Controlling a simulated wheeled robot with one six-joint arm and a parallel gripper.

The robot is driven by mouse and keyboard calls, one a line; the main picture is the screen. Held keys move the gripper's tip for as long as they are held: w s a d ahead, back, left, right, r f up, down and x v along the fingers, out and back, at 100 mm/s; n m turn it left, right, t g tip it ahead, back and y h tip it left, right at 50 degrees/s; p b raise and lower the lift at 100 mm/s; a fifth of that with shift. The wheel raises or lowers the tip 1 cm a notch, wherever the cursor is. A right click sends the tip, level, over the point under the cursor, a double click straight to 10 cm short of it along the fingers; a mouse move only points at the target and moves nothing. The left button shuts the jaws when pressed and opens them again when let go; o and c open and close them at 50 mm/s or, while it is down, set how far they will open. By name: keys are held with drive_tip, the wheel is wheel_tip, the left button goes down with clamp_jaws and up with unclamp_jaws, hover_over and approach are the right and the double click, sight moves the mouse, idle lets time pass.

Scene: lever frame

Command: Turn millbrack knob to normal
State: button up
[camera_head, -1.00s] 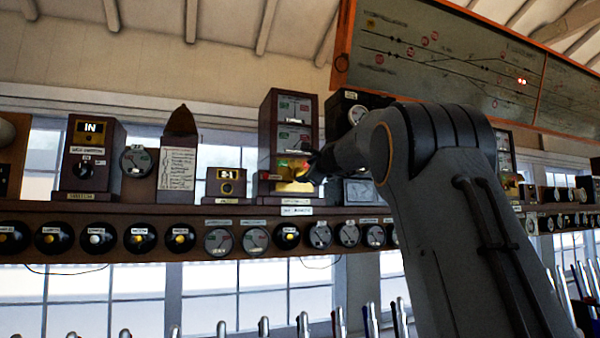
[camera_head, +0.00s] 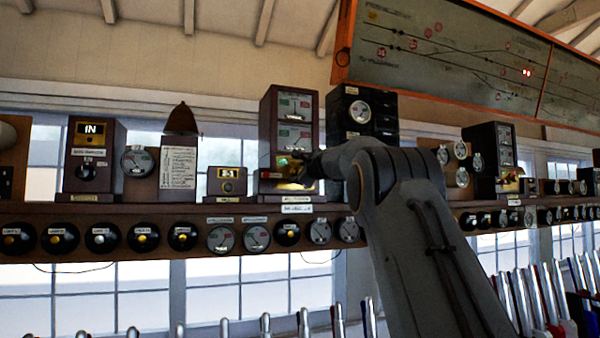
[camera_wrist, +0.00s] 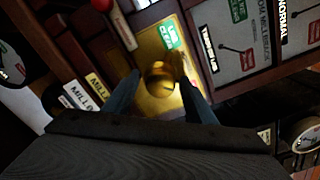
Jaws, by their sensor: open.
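The millbrack knob (camera_wrist: 160,78) is a round brass knob on a yellow brass plate (camera_wrist: 152,44). In the wrist view it sits between the two fingers of my gripper (camera_wrist: 160,90), which are open on either side of it. I cannot tell whether either finger touches it. A label beginning "MILL" (camera_wrist: 79,96) shows left of the plate. In the head view the knob is hidden behind my gripper (camera_head: 292,174), at the lower part of the tall wooden instrument (camera_head: 292,108) with dials.
A dark box with a dial (camera_head: 357,108) stands just right of the instrument. A small wooden box (camera_head: 227,183) stands to its left. Round dials and plungers line the shelf front (camera_head: 130,238). Levers (camera_head: 304,322) stand below, and a track diagram (camera_head: 450,55) hangs above.

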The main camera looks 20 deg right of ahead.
drive_tip(key=c, duration=0.9)
drive_tip(key=shift+o, duration=0.2)
drive_tip(key=shift+n+b, duration=0.3)
drive_tip(key=n+b, duration=0.3)
drive_tip(key=n, duration=0.1)
drive_tip(key=shift+n+b, duration=1.3)
drive_tip(key=shift+n, duration=0.7)
drive_tip(key=o, duration=0.9)
drive_tip(key=shift+r, duration=0.1)
drive_tip(key=shift+c, duration=0.2)
